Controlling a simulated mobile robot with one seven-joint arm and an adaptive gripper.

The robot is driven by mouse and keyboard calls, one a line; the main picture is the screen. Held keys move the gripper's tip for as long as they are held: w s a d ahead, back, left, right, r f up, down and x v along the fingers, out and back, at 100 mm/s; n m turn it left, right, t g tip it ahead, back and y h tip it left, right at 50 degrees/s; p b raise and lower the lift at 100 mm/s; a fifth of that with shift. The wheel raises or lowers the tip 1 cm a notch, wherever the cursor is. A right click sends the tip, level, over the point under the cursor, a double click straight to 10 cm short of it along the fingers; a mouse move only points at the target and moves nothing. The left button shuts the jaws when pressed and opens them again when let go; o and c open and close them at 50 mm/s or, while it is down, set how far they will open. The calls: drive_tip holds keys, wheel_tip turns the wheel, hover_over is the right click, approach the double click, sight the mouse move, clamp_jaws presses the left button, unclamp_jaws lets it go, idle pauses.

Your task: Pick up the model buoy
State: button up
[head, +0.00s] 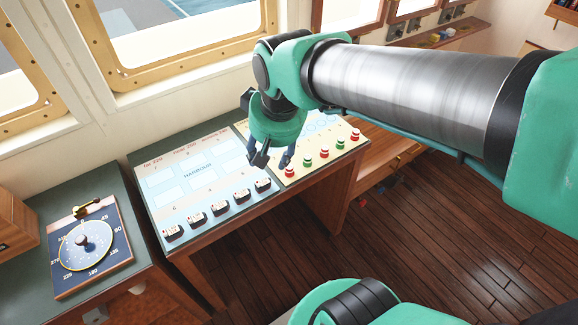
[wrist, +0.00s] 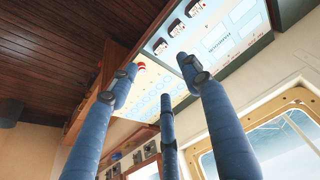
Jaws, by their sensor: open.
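Several small model buoys, red and green with white, stand in a row along the front edge of a cream chart board (head: 291,140). The nearest is a red model buoy (head: 290,172), with a green one (head: 307,162) beside it. In the wrist view a red model buoy (wrist: 141,67) shows beyond the fingers, partly hidden. My gripper (head: 273,159) is open and empty, above the seam between the cream board and the blue harbour board. It also shows in the wrist view (wrist: 157,76) with its fingers spread. It appears apart from the buoys.
Several dark model ships (head: 219,208) line the front of the harbour board (head: 160,205) to the left. A compass dial board (head: 118,251) lies on the left desk. Windows and a wall stand behind. Wooden floor (head: 450,235) is open at right.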

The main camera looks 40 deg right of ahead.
drive_tip(key=w+d+f+m+g+p, duration=0.2)
drive_tip(key=w+d+f+p, duration=0.2)
drive_tip(key=w+d, duration=0.3)
drive_tip(key=m+g+p, duration=0.1)
drive_tip(key=g+p, duration=0.1)
drive_tip(key=p, duration=0.2)
hover_over(289, 167)
wheel_tip(289, 167, down, 9)
drive_tip(key=shift+f, duration=0.1)
drive_tip(key=shift+f+b, duration=0.85)
drive_tip(key=shift+f, duration=3.35)
drive_tip(key=shift+d+f+b, duration=0.1)
drive_tip(key=shift+f+b, duration=0.45)
drive_tip(key=shift+f, duration=2.05)
